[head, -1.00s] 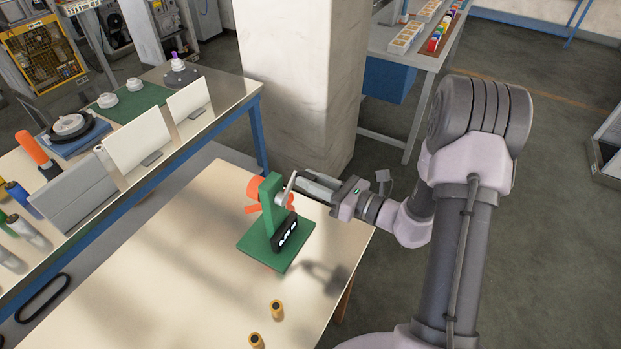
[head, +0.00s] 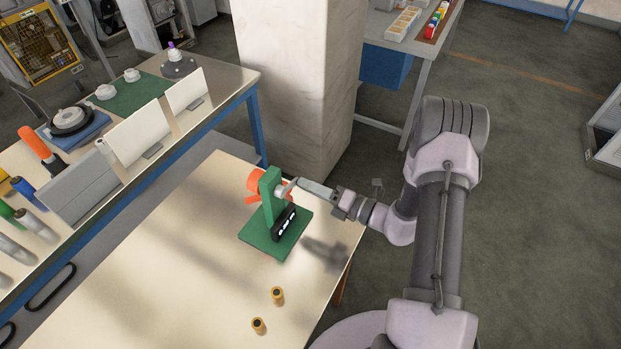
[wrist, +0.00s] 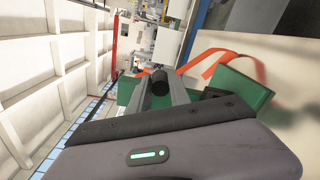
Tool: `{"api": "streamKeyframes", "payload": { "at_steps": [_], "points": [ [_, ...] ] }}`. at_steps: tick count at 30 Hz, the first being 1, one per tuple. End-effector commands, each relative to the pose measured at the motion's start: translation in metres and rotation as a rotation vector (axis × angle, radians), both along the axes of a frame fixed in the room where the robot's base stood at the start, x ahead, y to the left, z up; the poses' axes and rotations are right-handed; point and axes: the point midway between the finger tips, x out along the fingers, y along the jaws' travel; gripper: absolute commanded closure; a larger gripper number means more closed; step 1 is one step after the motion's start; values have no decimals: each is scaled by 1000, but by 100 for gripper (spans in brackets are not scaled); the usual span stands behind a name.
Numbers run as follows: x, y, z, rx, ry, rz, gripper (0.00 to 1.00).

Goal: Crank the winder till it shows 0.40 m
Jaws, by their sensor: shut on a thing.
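The winder (head: 270,192) stands upright on a green base plate (head: 262,236) on the cream table. It has an orange reel (head: 254,183) on its left side and a crank arm (head: 290,188) on its right side. A black counter (head: 284,222) with white digits sits on the base; the digits are too small to read. My gripper (head: 302,184) reaches in from the right and is shut on the crank handle. In the wrist view, the dark round handle (wrist: 160,82) sits between the two fingers, with orange ribbon (wrist: 225,58) beyond.
Two yellow-brown spools (head: 277,295) stand near the front of the cream table (head: 190,255). A second bench (head: 225,85) with panels and fixtures is at the left. A pale pillar (head: 300,85) rises behind the table. The table's left part is clear.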

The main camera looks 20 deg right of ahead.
Motion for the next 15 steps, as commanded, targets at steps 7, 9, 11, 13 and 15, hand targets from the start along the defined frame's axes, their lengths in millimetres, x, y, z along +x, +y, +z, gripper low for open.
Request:
{"api": "streamKeyframes", "payload": {
  "at_steps": [7,9,11,13,15],
  "points": [
    [-5,5,-13,163,163,-1,100],
    [-7,7,-17,209,211,-1,100],
    [-8,8,-20,249,250,0,100],
    [-10,10,-24,296,298,0,100],
    [-13,13,-27,343,345,-1,100]
  ]
}}
